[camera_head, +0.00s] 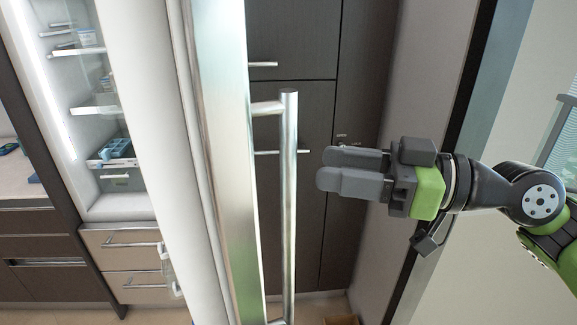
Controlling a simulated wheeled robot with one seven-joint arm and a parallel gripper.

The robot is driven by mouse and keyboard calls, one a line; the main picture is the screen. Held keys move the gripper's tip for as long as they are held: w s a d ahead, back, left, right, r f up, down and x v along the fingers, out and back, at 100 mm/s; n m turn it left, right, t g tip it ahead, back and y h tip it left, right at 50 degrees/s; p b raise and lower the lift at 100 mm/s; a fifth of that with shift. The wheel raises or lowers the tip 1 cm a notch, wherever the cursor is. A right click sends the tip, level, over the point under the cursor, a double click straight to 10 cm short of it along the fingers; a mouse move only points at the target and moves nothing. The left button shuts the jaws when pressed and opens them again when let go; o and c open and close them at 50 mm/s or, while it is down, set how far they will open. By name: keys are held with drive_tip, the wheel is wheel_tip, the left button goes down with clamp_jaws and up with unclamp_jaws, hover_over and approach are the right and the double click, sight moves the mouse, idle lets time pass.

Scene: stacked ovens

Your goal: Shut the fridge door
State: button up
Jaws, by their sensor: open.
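The fridge door (228,160) stands open, seen nearly edge-on in the middle of the head view, with its steel front facing right. A long vertical bar handle (289,190) sticks out from its right side. The lit fridge interior (97,110) shows to the left, with shelves and a few items. My gripper (322,168) is to the right of the handle, fingers pointing left, empty. Its two fingers look close together from this angle. A gap shows between the fingertips and the handle in the picture; the depth between them is hard to tell.
Dark tall cabinets (325,90) with thin handles stand behind the door. Drawers (125,262) lie below the fridge interior. A counter (22,178) with dark cabinets is at the far left. A window with blinds (562,140) is at the right.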

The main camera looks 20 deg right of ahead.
sight(289, 161)
drive_tip(key=x, duration=0.7)
drive_tip(key=shift+c, duration=0.3)
clamp_jaws()
